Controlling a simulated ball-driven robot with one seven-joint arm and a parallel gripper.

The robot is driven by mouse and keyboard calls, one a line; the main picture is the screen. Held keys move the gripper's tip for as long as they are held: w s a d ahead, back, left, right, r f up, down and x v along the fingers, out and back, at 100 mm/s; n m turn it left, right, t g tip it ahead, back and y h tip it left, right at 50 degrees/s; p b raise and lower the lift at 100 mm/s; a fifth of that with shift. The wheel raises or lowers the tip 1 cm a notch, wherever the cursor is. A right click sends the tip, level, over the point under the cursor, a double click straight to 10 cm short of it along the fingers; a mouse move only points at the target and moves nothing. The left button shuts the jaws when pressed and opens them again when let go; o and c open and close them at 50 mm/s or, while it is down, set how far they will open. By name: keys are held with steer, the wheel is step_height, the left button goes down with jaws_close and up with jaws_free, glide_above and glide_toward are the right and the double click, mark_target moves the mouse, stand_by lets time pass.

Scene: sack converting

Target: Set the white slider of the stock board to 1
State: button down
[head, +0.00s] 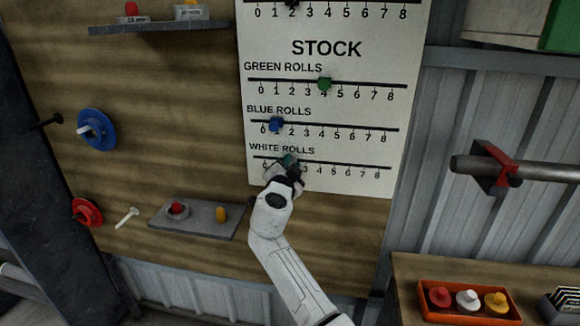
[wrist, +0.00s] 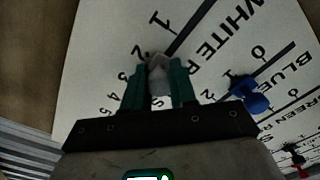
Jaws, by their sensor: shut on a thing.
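The white slider (wrist: 158,78) is on the lowest scale, WHITE ROLLS, and shows pale between my fingers in the wrist view. My gripper (wrist: 158,88) is shut on it, with a dark green finger on each side. The slider is near the 2 mark. In the head view my gripper (head: 288,166) hides the slider and the digits 1 and 2.
The blue slider (head: 276,125) is near 1 on the scale just above, and the green slider (head: 324,84) is near 4. A small shelf (head: 190,221) is on the wall at left.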

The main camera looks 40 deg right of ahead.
steer(key=shift+w+a+f+b, duration=0.1)
steer(key=shift+w+a+b, duration=0.65)
steer(key=shift+b, duration=0.7)
steer(key=shift+w+a+b, duration=0.5)
steer(key=shift+w+b, duration=0.3)
steer(key=shift+b, duration=0.6)
steer(key=c, duration=0.9)
jaws_free()
steer(key=b+v, duration=0.2)
steer(key=v, duration=0.9)
steer(key=shift+d, duration=0.1)
